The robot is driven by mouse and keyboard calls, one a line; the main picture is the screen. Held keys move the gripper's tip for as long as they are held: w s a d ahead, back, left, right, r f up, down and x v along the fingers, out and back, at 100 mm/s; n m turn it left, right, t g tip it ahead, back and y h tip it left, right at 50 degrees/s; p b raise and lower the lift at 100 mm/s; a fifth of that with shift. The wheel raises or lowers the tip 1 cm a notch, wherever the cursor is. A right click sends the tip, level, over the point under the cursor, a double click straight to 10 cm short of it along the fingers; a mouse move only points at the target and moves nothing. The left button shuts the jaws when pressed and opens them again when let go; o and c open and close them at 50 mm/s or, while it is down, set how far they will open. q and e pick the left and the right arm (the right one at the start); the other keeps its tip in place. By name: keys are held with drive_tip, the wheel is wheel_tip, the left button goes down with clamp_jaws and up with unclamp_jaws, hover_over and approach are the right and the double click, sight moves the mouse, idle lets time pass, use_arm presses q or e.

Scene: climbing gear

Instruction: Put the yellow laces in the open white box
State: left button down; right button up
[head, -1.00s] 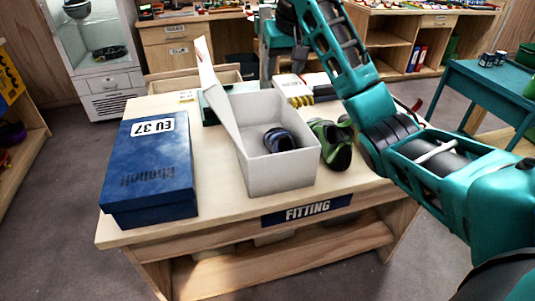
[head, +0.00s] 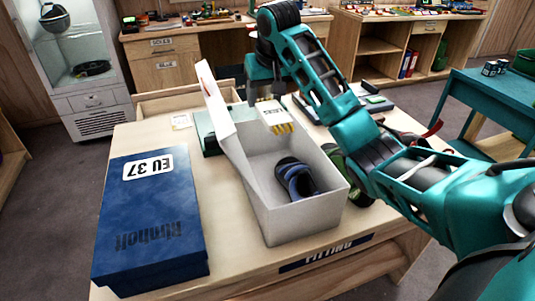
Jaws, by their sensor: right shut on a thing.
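The yellow laces (head: 283,128) hang at the lower edge of a white card (head: 271,113). My right gripper (head: 265,92) is shut on the laces' card and holds it in the air, in the picture just over the back edge of the open white box. Its fingertips are small and partly hidden. The white box (head: 303,219) stands on the fitting table with its lid (head: 222,105) tilted up at the left. A dark blue shoe (head: 297,178) lies inside it. My left gripper is not in view.
A closed blue shoe box (head: 150,215) stands on the table (head: 232,262) at the left. A green shoe (head: 347,172) is beside the white box, partly hidden by my right arm. A dark green box (head: 206,133) lies behind the lid.

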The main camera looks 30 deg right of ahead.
sight(273, 112)
wheel_tip(273, 112, down, 15)
idle(0.4)
drive_tip(key=shift+f, duration=0.55)
drive_tip(key=o, duration=1)
drive_tip(key=shift+r, duration=0.1)
drive_tip(key=shift+v, duration=6.5)
